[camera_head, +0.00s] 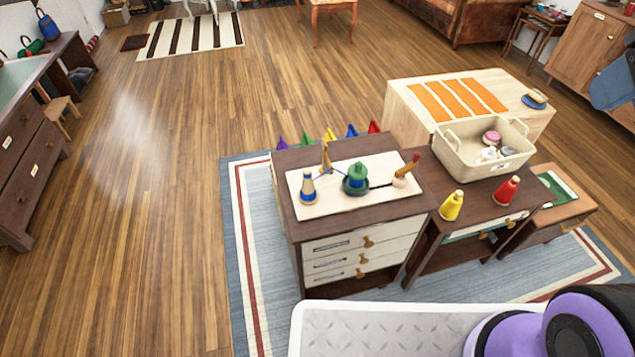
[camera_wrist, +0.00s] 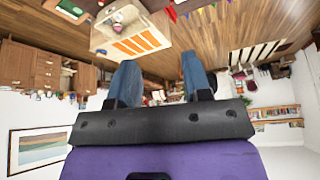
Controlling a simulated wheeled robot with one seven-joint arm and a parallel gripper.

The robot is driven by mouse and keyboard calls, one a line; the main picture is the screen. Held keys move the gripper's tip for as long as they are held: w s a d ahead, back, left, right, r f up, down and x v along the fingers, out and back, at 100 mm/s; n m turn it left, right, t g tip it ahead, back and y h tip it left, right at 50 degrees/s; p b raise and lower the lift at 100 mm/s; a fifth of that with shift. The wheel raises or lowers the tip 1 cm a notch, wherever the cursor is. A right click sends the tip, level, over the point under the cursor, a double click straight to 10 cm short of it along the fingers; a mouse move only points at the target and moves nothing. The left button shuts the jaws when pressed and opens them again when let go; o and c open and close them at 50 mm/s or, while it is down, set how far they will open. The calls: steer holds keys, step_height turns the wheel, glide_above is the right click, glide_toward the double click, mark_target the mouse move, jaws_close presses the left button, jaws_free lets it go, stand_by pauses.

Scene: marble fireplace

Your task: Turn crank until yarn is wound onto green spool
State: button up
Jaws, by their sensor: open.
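The winder sits on a pale board (camera_head: 345,207) on top of a dark-topped drawer cabinet in the head view. The green spool (camera_head: 356,178) stands mid-board, with some blue showing on it. The crank (camera_head: 404,172), with an upright reddish-brown handle, is to its right. A wooden cone with blue yarn (camera_head: 308,190) stands at the left, and a wooden guide post (camera_head: 326,158) behind. A thin blue strand runs between cone, post and spool. My gripper (camera_wrist: 160,78) is open and empty in the wrist view, its two blue fingers well apart, away from the winder.
Yellow (camera_head: 451,205) and red (camera_head: 507,189) cones stand on the lower table at right. A cream basket (camera_head: 485,150) with small items is behind them. A pale block with orange strips (camera_head: 400,90) stands further back. Open wooden floor lies left of the rug (camera_head: 240,230).

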steer(key=n+g, duration=0.5)
steer(key=n, duration=2.1)
glide_above(403, 169)
step_height(403, 169, down, 41)
step_height(403, 169, down, 10)
steer(key=shift+w+d+f, duration=0.1)
steer(key=shift+c, duration=0.3)
jaws_close()
